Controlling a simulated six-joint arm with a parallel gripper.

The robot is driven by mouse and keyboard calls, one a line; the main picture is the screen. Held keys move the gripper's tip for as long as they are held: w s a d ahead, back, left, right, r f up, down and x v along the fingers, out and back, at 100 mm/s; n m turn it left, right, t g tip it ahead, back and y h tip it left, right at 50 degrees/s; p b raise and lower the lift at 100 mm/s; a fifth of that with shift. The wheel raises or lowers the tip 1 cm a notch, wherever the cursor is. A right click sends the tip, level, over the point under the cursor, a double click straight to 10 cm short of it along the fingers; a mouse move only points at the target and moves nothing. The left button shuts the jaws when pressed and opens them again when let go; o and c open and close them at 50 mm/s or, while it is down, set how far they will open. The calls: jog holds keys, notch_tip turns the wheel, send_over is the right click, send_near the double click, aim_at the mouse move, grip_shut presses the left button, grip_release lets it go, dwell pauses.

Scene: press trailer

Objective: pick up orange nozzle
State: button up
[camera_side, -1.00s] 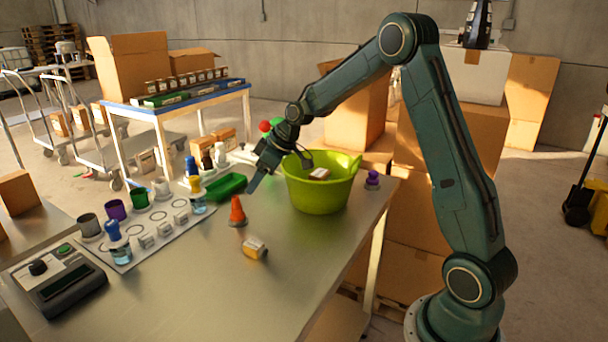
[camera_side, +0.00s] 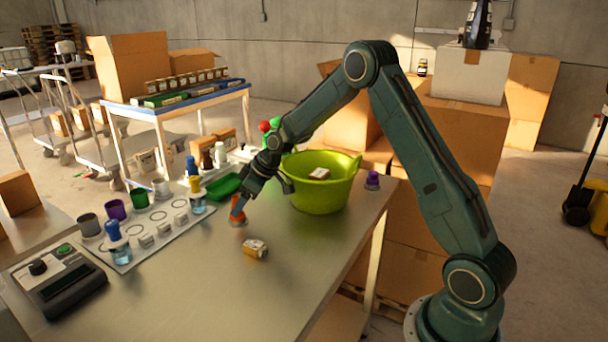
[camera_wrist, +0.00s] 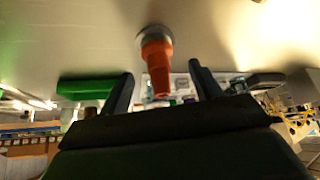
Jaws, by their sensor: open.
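The orange nozzle (camera_side: 238,217) stands upright on the metal table, left of the green tub. In the side view my gripper (camera_side: 238,208) is at the nozzle and partly hides its upper part. In the wrist view the orange nozzle (camera_wrist: 157,65) with its grey base lies between the lines of my two dark fingers. My open gripper (camera_wrist: 160,85) has a finger on each side of it, with gaps showing. I cannot tell whether either finger touches it.
A green tub (camera_side: 318,190) holding a small box stands close on the right. A green tray (camera_side: 224,186) is behind. A small yellow-labelled jar (camera_side: 255,248) lies in front. A white rack (camera_side: 150,232) with cups and bottles is left.

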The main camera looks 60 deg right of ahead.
jog(key=shift+w+f, duration=0.1)
jog(key=shift+x, duration=2.45)
jog(key=shift+w, duration=0.1)
jog(key=c, duration=1.1)
